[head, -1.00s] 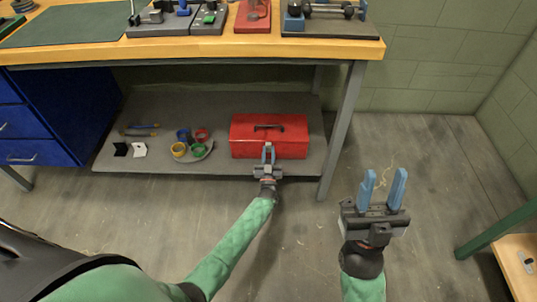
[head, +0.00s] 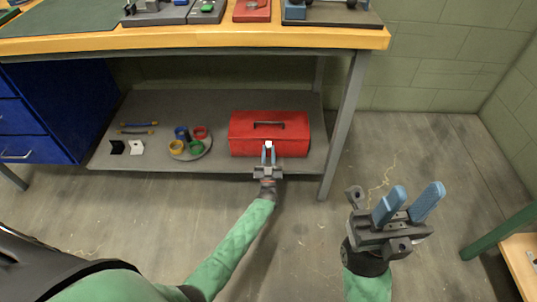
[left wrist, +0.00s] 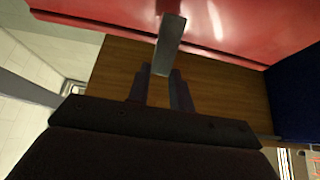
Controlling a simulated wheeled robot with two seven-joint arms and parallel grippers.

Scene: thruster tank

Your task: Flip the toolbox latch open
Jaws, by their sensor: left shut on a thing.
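The red toolbox (head: 240,142) stands on the lower shelf, lid down, its dark handle (head: 268,124) on top. Its latch (head: 268,145) shows as a small pale tab at the front, and in the left wrist view the grey latch (left wrist: 171,38) sticks out from the red wall. My left gripper (head: 268,157) is in front of the toolbox, with its blue fingers shut on the latch's end. In the left wrist view my left gripper (left wrist: 161,74) has a finger on each side of it. My right gripper (head: 416,192) is open and empty, above the floor at right.
On the shelf (head: 221,115) left of the toolbox are a plate with coloured rings (head: 194,147), black and white pieces (head: 136,148) and a tool (head: 138,128). The workbench top (head: 200,40) overhangs the shelf. A table leg (head: 343,125) stands right of the toolbox.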

